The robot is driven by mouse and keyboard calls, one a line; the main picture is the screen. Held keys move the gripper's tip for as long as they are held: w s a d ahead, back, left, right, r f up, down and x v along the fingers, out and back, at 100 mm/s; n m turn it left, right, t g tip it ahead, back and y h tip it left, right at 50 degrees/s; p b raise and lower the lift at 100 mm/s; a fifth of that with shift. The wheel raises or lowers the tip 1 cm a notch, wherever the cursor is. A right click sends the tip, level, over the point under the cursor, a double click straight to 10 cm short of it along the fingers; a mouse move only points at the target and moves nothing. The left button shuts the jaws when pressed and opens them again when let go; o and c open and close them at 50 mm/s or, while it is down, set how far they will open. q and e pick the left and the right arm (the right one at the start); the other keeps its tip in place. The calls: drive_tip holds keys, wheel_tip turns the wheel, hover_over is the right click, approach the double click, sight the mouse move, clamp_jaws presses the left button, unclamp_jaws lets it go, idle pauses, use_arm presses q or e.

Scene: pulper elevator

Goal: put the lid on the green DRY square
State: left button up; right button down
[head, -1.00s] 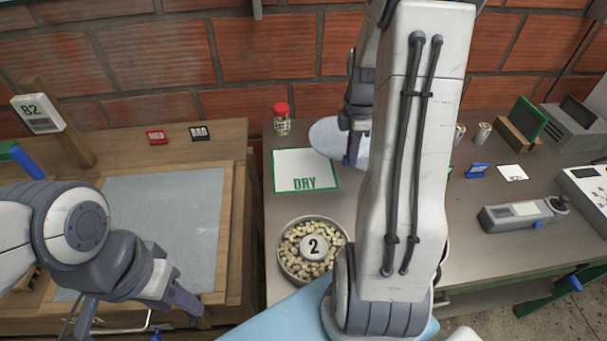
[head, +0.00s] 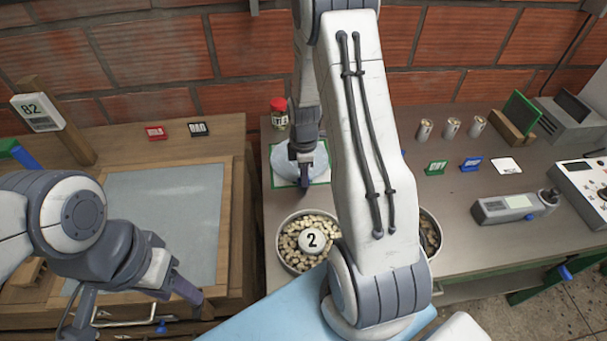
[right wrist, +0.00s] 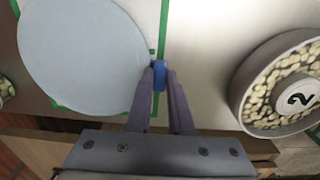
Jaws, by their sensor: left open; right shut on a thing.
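The lid is a pale blue-grey disc (head: 283,165), also filling the left of the right wrist view (right wrist: 80,50). My right gripper (head: 306,182) is shut on a small blue tab at the lid's edge, clear in the right wrist view (right wrist: 160,76). The lid covers most of the green-bordered DRY square (head: 322,177); its green edge shows beside the lid in the right wrist view (right wrist: 163,25). The DRY lettering is hidden. I cannot tell whether the lid touches the square or hovers over it. My left gripper (head: 138,305) is open and empty at the lower left.
A bowl of pale beans marked 2 (head: 283,250) stands just in front of the square. A red-capped jar (head: 279,114) stands behind it. My right arm partly hides another bean bowl (head: 431,235). Small cans (head: 451,127) and a handheld meter (head: 515,206) are further right.

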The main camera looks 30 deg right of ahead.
drive_tip(key=c, duration=1.2)
unclamp_jaws()
drive_tip(key=shift+f, duration=0.15)
drive_tip(key=shift+c, duration=0.2)
drive_tip(key=o, duration=0.4)
wheel_tip(320, 180, up, 12)
drive_tip(key=r+b, duration=0.1)
drive_tip(key=s+a+r+m, duration=0.1)
drive_tip(key=s+a+r, duration=0.15)
drive_tip(key=a, duration=0.55)
drive_tip(key=s+a+r+m, duration=0.1)
drive_tip(key=s+a, duration=0.2)
drive_tip(key=a, duration=0.5)
drive_tip(key=s+a+m, duration=0.1)
drive_tip(key=s+a, duration=0.2)
drive_tip(key=s, duration=0.2)
drive_tip(key=s+a+r+m, duration=0.1)
drive_tip(key=s+a, duration=0.2)
drive_tip(key=s, duration=0.3)
drive_tip(key=s+a+r+m+y, duration=0.1)
drive_tip(key=s+a, duration=0.3)
drive_tip(key=s, duration=0.1)
drive_tip(key=shift+s+m, duration=0.15)
drive_tip(key=shift+m, duration=0.15)
